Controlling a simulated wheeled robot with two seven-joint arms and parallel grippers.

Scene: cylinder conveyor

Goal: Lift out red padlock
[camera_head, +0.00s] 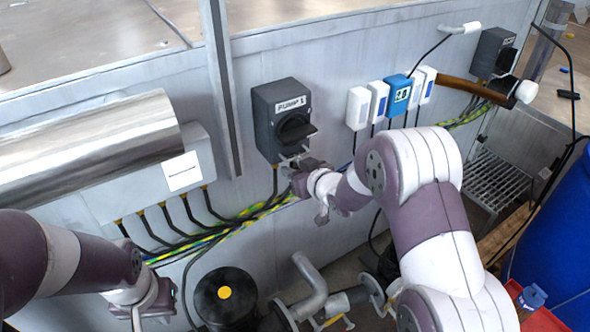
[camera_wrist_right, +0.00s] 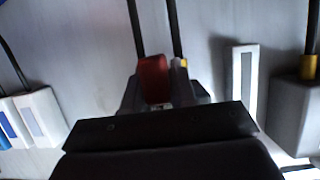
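The red padlock (camera_wrist_right: 153,78) shows in the right wrist view, in front of a grey shape near the centre. I cannot make it out in the head view. The dark grey PUMP 1 switch box (camera_head: 285,118) with its black knob is on the metal wall. My right gripper (camera_head: 291,158) is just below the knob, close to the box. A broad dark part hides the lower half of the wrist view, so its grip on the padlock is unclear. My left gripper (camera_head: 150,306) is low at the left, away from the box, its fingers not clearly visible.
White and blue wall boxes (camera_head: 397,92) are right of the switch box. Cables (camera_head: 230,222) run along the wall below it. A black cylinder (camera_head: 226,296) and grey pipes (camera_head: 312,285) stand below. A blue barrel (camera_head: 558,240) is at the right.

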